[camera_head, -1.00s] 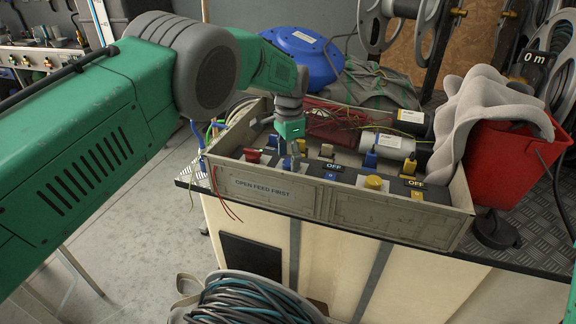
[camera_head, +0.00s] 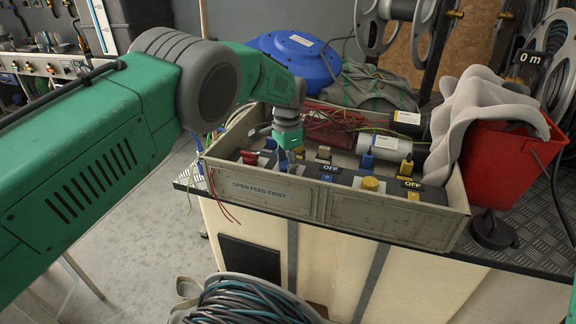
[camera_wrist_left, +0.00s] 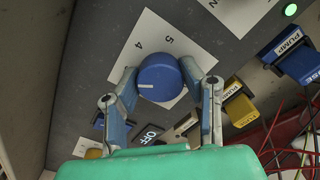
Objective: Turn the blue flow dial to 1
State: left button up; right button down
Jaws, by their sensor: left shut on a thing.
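The blue flow dial (camera_wrist_left: 158,77) sits on a white number plate (camera_wrist_left: 147,36) in the left wrist view. Its white mark points to the left side of that picture. The numbers 4 and 5 show on the plate; the rest of the scale is hidden or out of view. My left gripper (camera_wrist_left: 159,80) is shut on the dial, with one finger on each side. In the head view my left gripper (camera_head: 290,162) reaches down into the tan panel box (camera_head: 335,208), and the dial is hidden behind its fingers. My right gripper is out of view.
A red knob (camera_head: 249,157), a yellow knob (camera_head: 370,184) and several blue and yellow switches are near my gripper. Loose red wires (camera_head: 330,112) lie behind it. A red bucket (camera_head: 503,165) with a grey cloth (camera_head: 490,100) stands to the right.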

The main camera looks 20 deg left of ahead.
pick_arm(q)
jog(key=shift+w+r+n+p, duration=0.3)
jog(key=shift+n+p, duration=0.1)
jog(key=shift+n, duration=0.6)
jog(key=n, duration=0.2)
jog(key=shift+d+n+p, duration=0.1)
jog(key=shift+n+p, duration=0.2)
jog(key=shift+n, duration=0.1)
jog(key=n, duration=0.3)
jog(key=shift+n, duration=0.3)
jog(key=n, duration=1.1)
jog(key=o, duration=1.1)
jog(key=shift+w, duration=0.1)
jog(key=shift+o, duration=0.2)
jog(key=shift+f, duration=0.1)
